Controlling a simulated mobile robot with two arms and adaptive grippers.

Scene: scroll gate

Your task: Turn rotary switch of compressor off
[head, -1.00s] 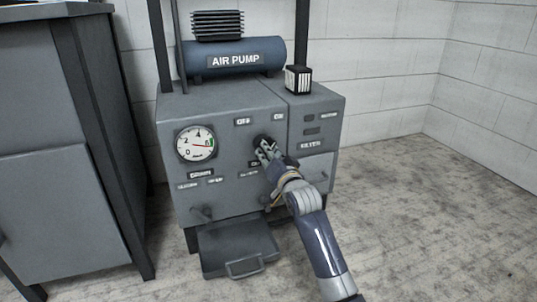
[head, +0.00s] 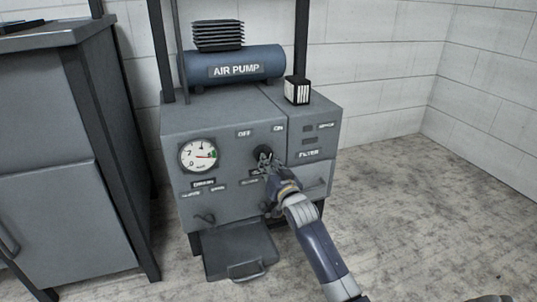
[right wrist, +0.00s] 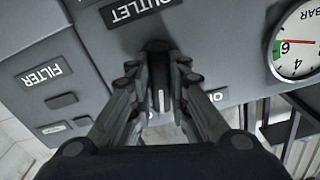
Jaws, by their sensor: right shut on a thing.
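The compressor (head: 225,125) is a grey cabinet with a blue tank marked AIR PUMP on top. Its dark rotary switch (head: 263,152) is on the front panel, below the OFF label (head: 244,133) and the ON label (head: 278,128). My right gripper (head: 266,163) reaches it from the lower right and covers part of it. In the right wrist view, which is roughly upside down, my right gripper (right wrist: 159,88) is shut on the switch (right wrist: 158,58), a finger on each side. A white mark on the switch points down in that picture. My left gripper is not in view.
A round gauge (head: 198,155) is left of the switch. A small black-and-white box (head: 297,90) stands on top. A tray with a handle (head: 238,250) juts out below. A grey cabinet (head: 60,160) stands at the left. The floor at the right is clear.

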